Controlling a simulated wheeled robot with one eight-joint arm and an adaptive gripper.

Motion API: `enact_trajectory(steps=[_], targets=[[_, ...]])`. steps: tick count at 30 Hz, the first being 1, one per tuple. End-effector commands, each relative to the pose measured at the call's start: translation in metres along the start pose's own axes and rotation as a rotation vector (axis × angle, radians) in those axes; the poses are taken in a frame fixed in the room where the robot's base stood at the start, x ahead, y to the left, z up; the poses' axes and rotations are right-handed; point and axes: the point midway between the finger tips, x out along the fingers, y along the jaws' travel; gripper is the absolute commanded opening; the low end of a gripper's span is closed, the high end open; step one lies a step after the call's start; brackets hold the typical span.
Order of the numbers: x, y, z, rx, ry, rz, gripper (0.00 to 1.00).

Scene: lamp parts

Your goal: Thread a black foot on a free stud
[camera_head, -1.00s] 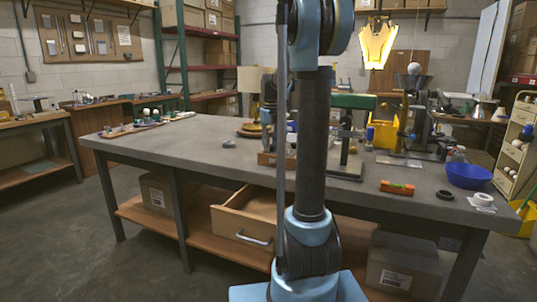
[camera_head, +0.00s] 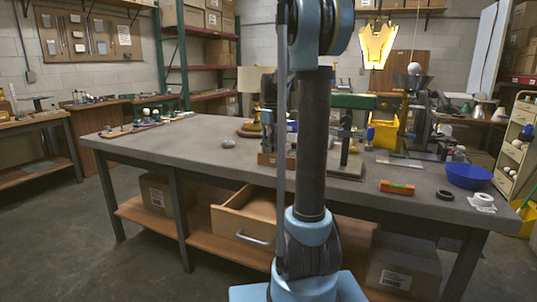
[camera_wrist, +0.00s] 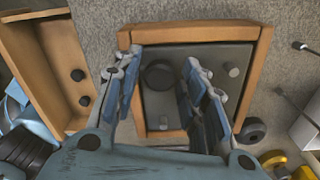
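In the wrist view, a dark grey plate (camera_wrist: 205,100) lies inside a shallow wooden frame (camera_wrist: 264,50). Short pale studs stand on it, one at the upper right (camera_wrist: 233,70) and one near the lower edge (camera_wrist: 163,123). A round black foot (camera_wrist: 159,76) shows at the plate's upper left. My gripper (camera_wrist: 162,64) is open above the plate, with the foot seen between its fingers; I cannot tell whether they touch it. Two small black pieces (camera_wrist: 77,75) lie in the wooden drawer (camera_wrist: 40,55). In the head view my arm hides much of the wooden frame (camera_head: 267,160).
The open drawer (camera_head: 245,220) juts from the bench front. A black ring (camera_head: 445,195), an orange level (camera_head: 397,187) and a blue bowl (camera_head: 468,176) sit to the right. A clamp stand (camera_head: 345,150) is close to the frame. The bench's left part is mostly clear.

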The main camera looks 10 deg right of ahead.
Motion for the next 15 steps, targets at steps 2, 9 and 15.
enact_trajectory(steps=[2,9,15], targets=[[0.0000,0.0001,-0.0001,-0.069,0.001,0.000,0.39],[0.0000,0.0002,-0.0001,-0.175,0.001,-0.001,0.39],[0.0000,0.0003,-0.0002,-0.326,0.002,-0.001,0.39]])
